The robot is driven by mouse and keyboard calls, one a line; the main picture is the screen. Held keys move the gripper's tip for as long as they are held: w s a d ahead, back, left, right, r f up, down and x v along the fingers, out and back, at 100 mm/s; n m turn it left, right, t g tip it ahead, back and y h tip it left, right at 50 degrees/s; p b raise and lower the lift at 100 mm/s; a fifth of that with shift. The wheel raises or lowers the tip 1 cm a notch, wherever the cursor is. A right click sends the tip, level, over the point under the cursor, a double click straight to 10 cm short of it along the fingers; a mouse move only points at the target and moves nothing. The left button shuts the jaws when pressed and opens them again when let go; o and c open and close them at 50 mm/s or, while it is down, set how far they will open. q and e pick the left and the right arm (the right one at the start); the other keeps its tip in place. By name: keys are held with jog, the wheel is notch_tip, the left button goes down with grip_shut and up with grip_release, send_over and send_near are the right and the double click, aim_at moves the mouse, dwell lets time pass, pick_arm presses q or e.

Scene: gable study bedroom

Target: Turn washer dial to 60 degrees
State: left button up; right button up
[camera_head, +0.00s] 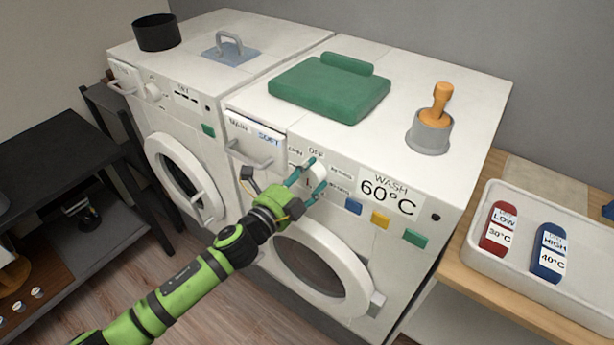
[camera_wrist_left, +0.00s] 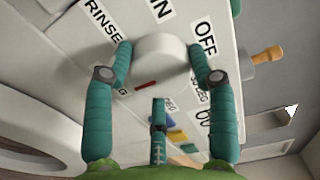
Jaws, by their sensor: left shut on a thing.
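The right washer has a white round dial (camera_head: 318,172) on its front panel, below the word OFF. My left gripper (camera_head: 309,177) is at the dial, with its teal fingers closed on its sides. In the left wrist view the dial (camera_wrist_left: 160,60) sits between two fingers (camera_wrist_left: 158,52), and a third finger is below it. A short red mark shows on the dial's lower side there. Labels OFF, RINSE and others ring it, some partly hidden by the fingers. A display (camera_head: 390,196) to the right reads WASH 60°C. My right gripper is not in view.
Blue, yellow and green buttons (camera_head: 380,219) lie right of the dial. A drawer (camera_head: 255,145) is at its left and a round door (camera_head: 365,290) below. A white tray (camera_head: 585,215) is at right.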

pick_arm(q)
jog(key=shift+r, duration=0.15)
jog(key=o, duration=1.2)
jog(key=shift+c, duration=0.2)
jog(key=v, duration=1.2)
